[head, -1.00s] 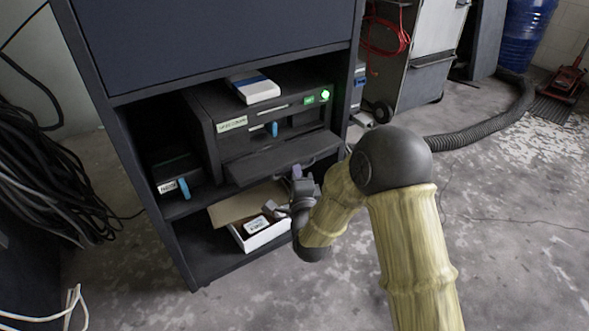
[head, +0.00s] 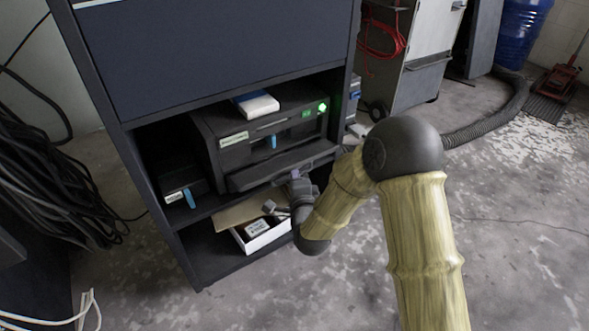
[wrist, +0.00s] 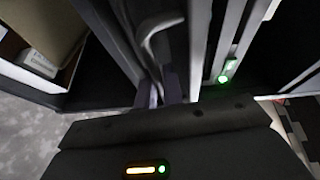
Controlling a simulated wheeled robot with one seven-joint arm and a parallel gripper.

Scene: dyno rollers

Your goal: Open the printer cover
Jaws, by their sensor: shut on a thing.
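The dark printer (head: 222,155) stands on the middle shelf of a cabinet, with a green light at its upper right. Its front cover panel (head: 250,180) juts out along the lower front as a long flap. My gripper (head: 295,178) is at the right part of this flap's front edge, with its jaws shut on it. In the wrist view my fingers (wrist: 162,88) are close against a grey edge, and the printer's green light (wrist: 223,79) shows beside them. The exact contact is dark and partly hidden.
A white box with a blue edge (head: 257,103) lies on top of the printer. An open carton (head: 262,240) sits on the shelf below my gripper. A small black device (head: 180,180) stands left of the printer.

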